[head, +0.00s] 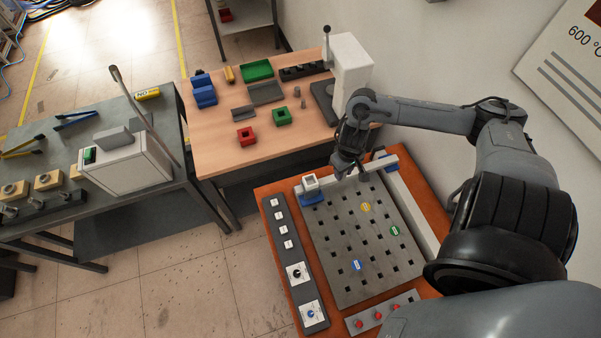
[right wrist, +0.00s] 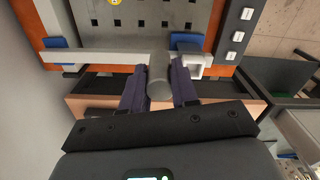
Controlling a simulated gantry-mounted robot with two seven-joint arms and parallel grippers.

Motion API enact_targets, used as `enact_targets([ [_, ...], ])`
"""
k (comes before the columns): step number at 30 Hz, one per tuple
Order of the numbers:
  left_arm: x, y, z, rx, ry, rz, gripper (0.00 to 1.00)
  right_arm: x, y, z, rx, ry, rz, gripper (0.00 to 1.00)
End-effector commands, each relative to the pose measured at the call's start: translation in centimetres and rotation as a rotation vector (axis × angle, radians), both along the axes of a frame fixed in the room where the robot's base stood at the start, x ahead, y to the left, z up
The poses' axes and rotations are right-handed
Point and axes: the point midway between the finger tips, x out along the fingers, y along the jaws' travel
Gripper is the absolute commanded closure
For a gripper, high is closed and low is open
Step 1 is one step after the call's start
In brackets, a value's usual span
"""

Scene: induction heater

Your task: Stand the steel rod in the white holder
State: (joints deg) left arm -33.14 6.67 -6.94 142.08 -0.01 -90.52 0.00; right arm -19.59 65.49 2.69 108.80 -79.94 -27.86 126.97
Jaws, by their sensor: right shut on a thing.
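My right gripper (head: 347,171) is over the back edge of the orange bench, just right of the white holder (head: 310,182). In the right wrist view its dark fingers (right wrist: 159,84) are shut on the grey steel rod (right wrist: 159,76), seen nearly end-on between them. The white holder, a small square block with an opening, sits by a blue block at the back left of the perforated plate. It also shows in the right wrist view (right wrist: 198,59), to the right of the rod and apart from it. I cannot make out the rod in the head view. My left gripper is not in view.
A pale bar (head: 378,166) runs along the back of the perforated plate (head: 338,235), close to the gripper. A dark switch panel (head: 285,247) lies along the plate's left. A wooden table (head: 215,135) with coloured blocks stands behind, and a grey bench (head: 165,205) stands left.

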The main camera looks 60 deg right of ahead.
Motion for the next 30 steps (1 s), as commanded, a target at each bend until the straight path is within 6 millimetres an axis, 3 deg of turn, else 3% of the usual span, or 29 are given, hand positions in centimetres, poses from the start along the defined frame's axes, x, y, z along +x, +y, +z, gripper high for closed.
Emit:
enact_targets([
  [8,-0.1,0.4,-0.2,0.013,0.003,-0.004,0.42,1.9,0.2,-1.2,0.004,-0.004,-0.003,1.00],
  [24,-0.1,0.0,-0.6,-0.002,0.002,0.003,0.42,10.3,1.0,-6.3,0.004,-0.002,-0.003,1.00],
  [30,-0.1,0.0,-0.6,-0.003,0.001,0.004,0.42,11.2,1.1,-6.9,0.000,0.001,0.000,1.00],
])
